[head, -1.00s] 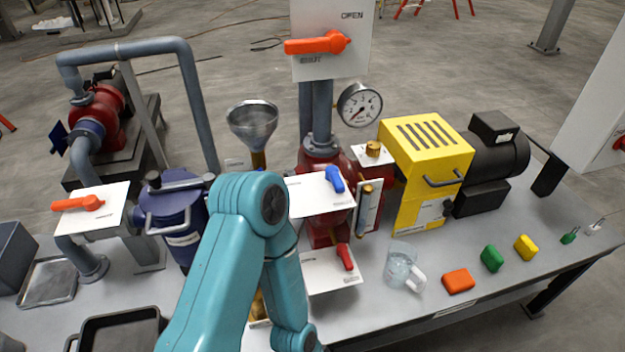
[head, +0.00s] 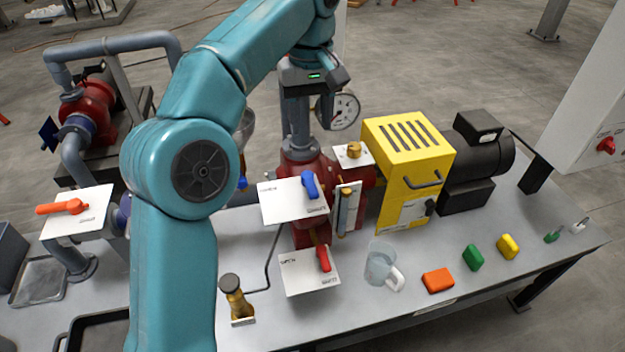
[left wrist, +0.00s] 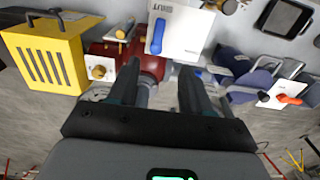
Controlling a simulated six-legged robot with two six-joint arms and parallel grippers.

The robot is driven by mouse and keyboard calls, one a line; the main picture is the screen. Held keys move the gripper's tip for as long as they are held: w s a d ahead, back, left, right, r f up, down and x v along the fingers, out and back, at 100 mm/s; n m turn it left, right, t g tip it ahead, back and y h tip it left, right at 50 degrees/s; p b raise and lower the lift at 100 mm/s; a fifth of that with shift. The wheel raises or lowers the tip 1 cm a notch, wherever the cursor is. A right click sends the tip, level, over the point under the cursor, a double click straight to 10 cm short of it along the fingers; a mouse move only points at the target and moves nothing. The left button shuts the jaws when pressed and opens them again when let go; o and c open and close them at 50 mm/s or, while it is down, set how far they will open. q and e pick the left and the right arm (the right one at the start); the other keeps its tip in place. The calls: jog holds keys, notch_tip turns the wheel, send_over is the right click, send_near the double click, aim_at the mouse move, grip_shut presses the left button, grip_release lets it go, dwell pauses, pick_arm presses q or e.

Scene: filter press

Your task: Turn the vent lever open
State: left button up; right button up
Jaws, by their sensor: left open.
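My left gripper (head: 312,92) is raised behind the blue-lever plate, by the grey pipe and gauge. In the left wrist view its two fingers (left wrist: 160,85) are apart and empty, with the pipe and red pump body beyond them. A blue lever (head: 310,185) sits on a white plate (head: 285,203); it also shows in the left wrist view (left wrist: 157,37), apart from the fingers. A red lever (head: 323,257) is on the lower plate, and an orange lever (head: 62,207) on the left plate. I cannot read which is the vent lever. My right gripper is out of view.
A gauge (head: 337,109) is close to the gripper. A yellow housing (head: 410,160) and dark motor stand to the right. My arm hides the funnel and blue vessel partly.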

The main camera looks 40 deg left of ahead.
aim_at(312, 186)
pick_arm(q)
notch_tip(312, 186, down, 15)
jog(key=b, duration=0.5)
jog(key=shift+w+d+f, duration=0.1)
jog(key=shift+f, duration=0.5)
grip_shut()
